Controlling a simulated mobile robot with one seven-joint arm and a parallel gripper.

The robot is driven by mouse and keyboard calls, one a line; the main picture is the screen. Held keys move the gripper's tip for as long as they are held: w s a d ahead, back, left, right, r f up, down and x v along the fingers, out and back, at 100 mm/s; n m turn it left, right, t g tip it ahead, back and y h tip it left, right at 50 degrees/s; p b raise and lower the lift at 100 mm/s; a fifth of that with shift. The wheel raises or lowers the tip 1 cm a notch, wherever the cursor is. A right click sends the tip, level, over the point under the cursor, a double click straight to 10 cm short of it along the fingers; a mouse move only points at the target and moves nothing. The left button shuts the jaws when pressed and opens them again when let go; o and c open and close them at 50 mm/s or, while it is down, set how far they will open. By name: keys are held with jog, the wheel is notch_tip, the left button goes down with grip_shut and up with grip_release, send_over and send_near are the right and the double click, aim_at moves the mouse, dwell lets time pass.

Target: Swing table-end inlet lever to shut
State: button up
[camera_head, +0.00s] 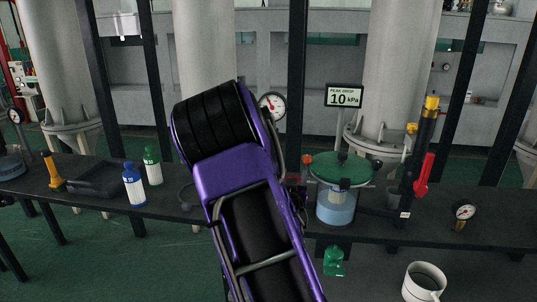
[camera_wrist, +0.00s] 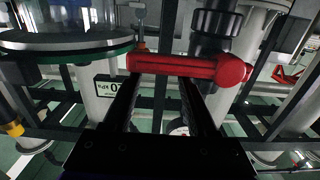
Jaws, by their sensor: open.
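The red lever (camera_head: 424,174) sits on a dark upright pipe (camera_head: 416,150) with a yellow cap, right of the glass vessel. It slants steeply along the pipe. In the wrist view the red lever (camera_wrist: 172,64) lies crosswise just beyond my fingertips, its thick round end to the right. My gripper (camera_wrist: 160,84) is open, with its two dark fingers apart and pointing at the lever. Nothing is seen held. I cannot tell whether the fingers touch the lever. In the head view my purple arm hides the gripper.
A green-lidded vessel (camera_head: 336,207) with blue liquid stands left of the pipe. A small gauge (camera_head: 464,213) is to its right, a "PEAK DROP 10 kPa" sign (camera_head: 344,96) behind. Blue (camera_head: 133,187) and green (camera_head: 152,167) bottles stand left on the dark bench. A white mug (camera_head: 423,284) is in front.

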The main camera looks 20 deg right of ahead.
jog(key=v, duration=0.7)
dwell(0.5)
jog(key=shift+r, duration=0.1)
